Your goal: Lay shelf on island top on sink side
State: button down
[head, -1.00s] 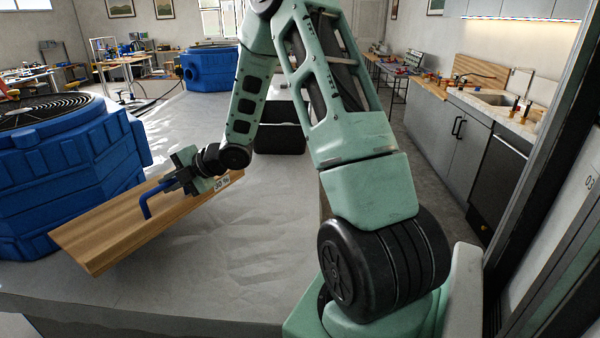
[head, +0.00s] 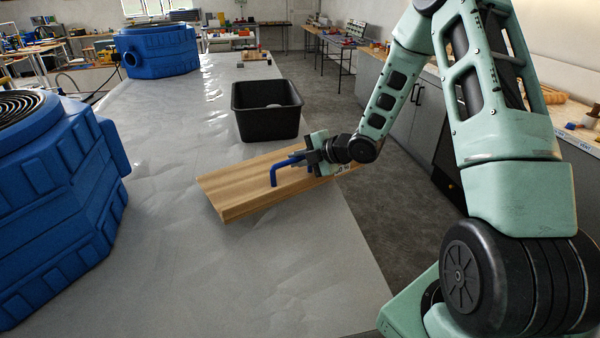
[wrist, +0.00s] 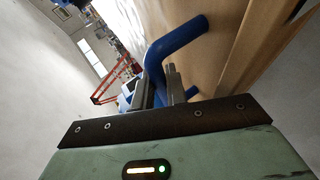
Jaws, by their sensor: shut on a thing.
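The shelf (head: 240,190) is a light wooden board with a blue bent handle (head: 274,172). My gripper (head: 300,158) is shut on the handle, at the board's right part in the head view. The wrist view shows the fingers (wrist: 157,88) closed around the blue handle (wrist: 176,42), with the wooden board (wrist: 232,38) beside them. The shelf lies over the right side of the grey, sheet-covered island top (head: 260,275), its right end past the edge. I cannot tell whether it touches the top.
A black bin (head: 267,125) stands behind the shelf on the island. A large blue fan housing (head: 60,210) stands at left, another blue housing (head: 158,55) at the far end. The top in front of the shelf is clear. A counter (head: 575,125) runs along the right, across a floor aisle.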

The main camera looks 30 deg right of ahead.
aim_at(302, 175)
jog(key=shift+d+f, duration=0.3)
jog(key=shift+f, duration=0.35)
jog(key=shift+s+f+p, duration=0.1)
jog(key=shift+f+p, duration=0.5)
jog(key=shift+f, duration=1.6)
jog(key=c, duration=1.4)
grip_release()
jog(key=shift+f, duration=0.1)
